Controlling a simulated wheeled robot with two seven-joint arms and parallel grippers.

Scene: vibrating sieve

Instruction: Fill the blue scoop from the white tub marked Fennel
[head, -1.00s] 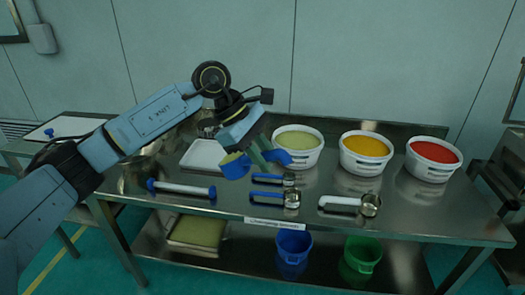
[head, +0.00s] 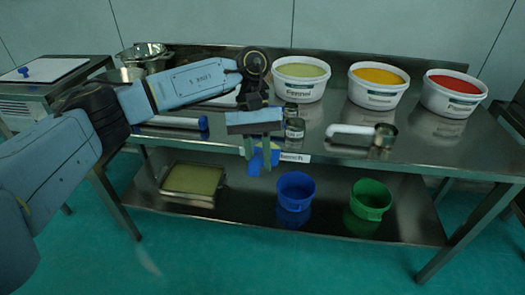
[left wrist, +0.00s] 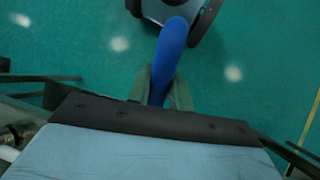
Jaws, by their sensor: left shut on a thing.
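The white tub marked Fennel (head: 300,94) stands at the back of the steel table, filled near its rim with pale green material. My left gripper (head: 260,153) is in front of the table's front edge, nearer to me and lower in the picture than the tub. It is shut on a blue thing that looks like the blue scoop (head: 256,167); the fingers hide part of it. In the left wrist view its long rounded blue part (left wrist: 170,52) sticks out between the fingers. Whether the scoop holds anything cannot be seen. My right gripper is not in view.
Tubs with orange (head: 378,98) and red contents (head: 451,104) stand right of Fennel. Small metal measuring cups (head: 294,129) and a white-handled one (head: 350,131) lie in front. A blue bucket (head: 295,191) and a green bucket (head: 370,199) stand on the lower shelf.

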